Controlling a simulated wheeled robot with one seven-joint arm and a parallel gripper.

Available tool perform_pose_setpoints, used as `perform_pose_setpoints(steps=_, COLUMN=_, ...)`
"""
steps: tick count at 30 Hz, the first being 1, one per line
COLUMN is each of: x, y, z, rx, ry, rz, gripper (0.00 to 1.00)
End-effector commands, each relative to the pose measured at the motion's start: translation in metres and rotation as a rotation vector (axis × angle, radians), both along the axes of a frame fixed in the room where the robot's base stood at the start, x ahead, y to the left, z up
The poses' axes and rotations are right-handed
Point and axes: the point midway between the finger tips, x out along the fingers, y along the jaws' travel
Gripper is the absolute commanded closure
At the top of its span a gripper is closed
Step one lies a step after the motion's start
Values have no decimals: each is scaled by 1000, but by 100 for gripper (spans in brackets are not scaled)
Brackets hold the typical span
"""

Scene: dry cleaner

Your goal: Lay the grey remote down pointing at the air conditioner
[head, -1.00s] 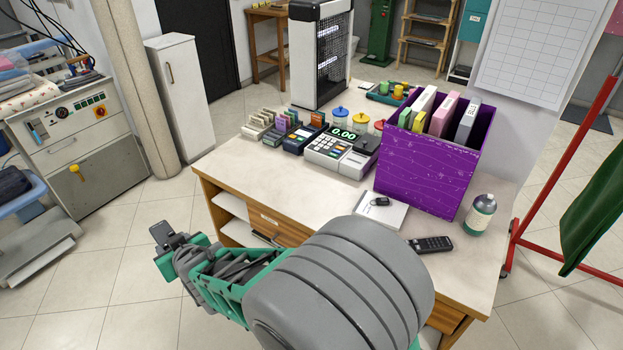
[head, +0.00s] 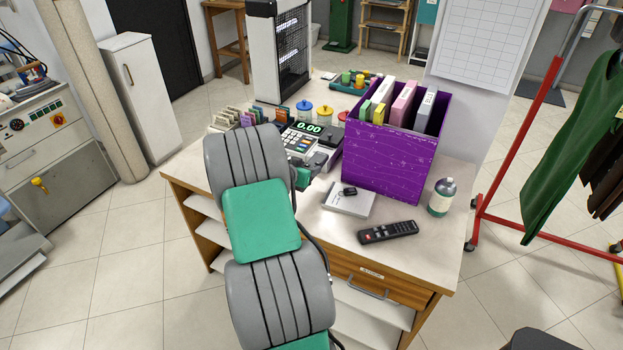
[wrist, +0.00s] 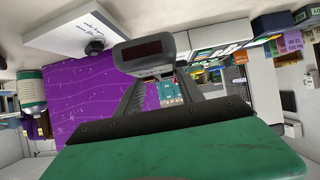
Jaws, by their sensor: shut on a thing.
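My gripper (wrist: 158,88) is shut on a small grey device with a dark window, which I take to be the grey remote (wrist: 144,72). It is held across the fingertips, above the counter, in the wrist view. In the head view my arm hides most of the gripper and the held thing, near the cash register. A black remote (head: 388,232) with buttons lies on the counter's front right part. A tall white unit with a dark grille (head: 292,52) stands at the counter's back; I cannot tell whether it is the air conditioner.
The counter (head: 440,262) holds a purple box (head: 388,165) of folders, a white notepad (head: 338,200) with a black key fob, a bottle (head: 441,198), and a cash register (head: 300,138). Bare counter lies around the black remote. A red clothes rack (head: 515,150) stands right.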

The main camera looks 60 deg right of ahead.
Motion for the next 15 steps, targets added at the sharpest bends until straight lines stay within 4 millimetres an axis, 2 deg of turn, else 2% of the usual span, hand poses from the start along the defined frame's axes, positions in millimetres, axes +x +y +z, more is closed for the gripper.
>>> perform_pose_setpoints(steps=1, x=-1, y=1, z=-13, rx=5, ry=6, rz=0, gripper=100)
perform_pose_setpoints(steps=4, x=0, y=1, z=-34, rx=5, ry=5, rz=2, gripper=100)
perform_pose_setpoints(steps=12, x=0, y=2, z=-80, rx=4, ry=4, rz=3, gripper=100)
perform_pose_setpoints(steps=15, x=0, y=1, z=-90, rx=3, ry=4, rz=4, gripper=100)
